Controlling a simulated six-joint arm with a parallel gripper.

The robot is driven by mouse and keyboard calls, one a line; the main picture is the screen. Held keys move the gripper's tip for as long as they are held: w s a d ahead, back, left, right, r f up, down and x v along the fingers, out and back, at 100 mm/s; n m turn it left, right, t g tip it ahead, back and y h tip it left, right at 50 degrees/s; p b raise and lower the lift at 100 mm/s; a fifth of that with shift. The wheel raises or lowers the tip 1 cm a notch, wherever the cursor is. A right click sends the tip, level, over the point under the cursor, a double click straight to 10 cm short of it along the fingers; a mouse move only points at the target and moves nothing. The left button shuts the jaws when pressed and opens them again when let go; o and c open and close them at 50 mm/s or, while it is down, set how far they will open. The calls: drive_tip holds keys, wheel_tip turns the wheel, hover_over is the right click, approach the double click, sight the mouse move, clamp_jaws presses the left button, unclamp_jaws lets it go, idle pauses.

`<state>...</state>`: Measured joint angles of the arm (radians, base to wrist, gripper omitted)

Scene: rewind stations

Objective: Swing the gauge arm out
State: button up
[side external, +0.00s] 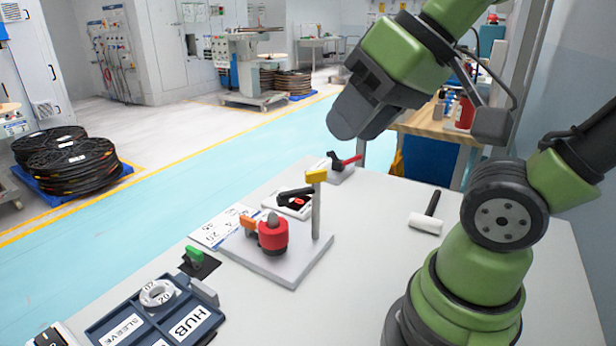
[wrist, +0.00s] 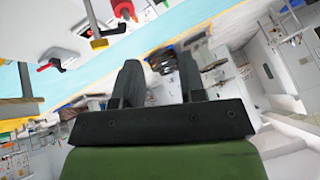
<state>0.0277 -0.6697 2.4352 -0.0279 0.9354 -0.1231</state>
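A grey post (side external: 316,212) stands upright on a light grey base plate (side external: 290,268). A short yellow piece (side external: 317,176) sits on top of it; I take this to be the gauge arm. The yellow piece also shows at the upper left of the wrist view (wrist: 98,44). Beside the post is a red cylinder (side external: 273,238) with a grey knob on top, and an orange piece (side external: 248,222) to its left. My gripper (wrist: 158,75) is open and empty, its fingers apart. In the side view it is raised above the table, well clear of the post.
The table's right side is mostly clear.

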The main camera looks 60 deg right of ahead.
drive_tip(key=w+d+n+g+h, duration=0.1)
drive_tip(key=w+d+n+g, duration=0.3)
drive_tip(key=w+d+n, duration=0.4)
drive_tip(key=n+g, duration=0.3)
drive_tip(key=n, duration=0.2)
hover_over(315, 172)
wheel_tip(315, 172, down, 6)
drive_tip(key=r, duration=0.1)
drive_tip(key=shift+d+f+h, duration=0.1)
drive_tip(key=shift+f+h, duration=0.2)
drive_tip(key=shift+f, duration=0.6)
wheel_tip(315, 172, down, 9)
drive_tip(key=shift+r, duration=0.15)
clamp_jaws()
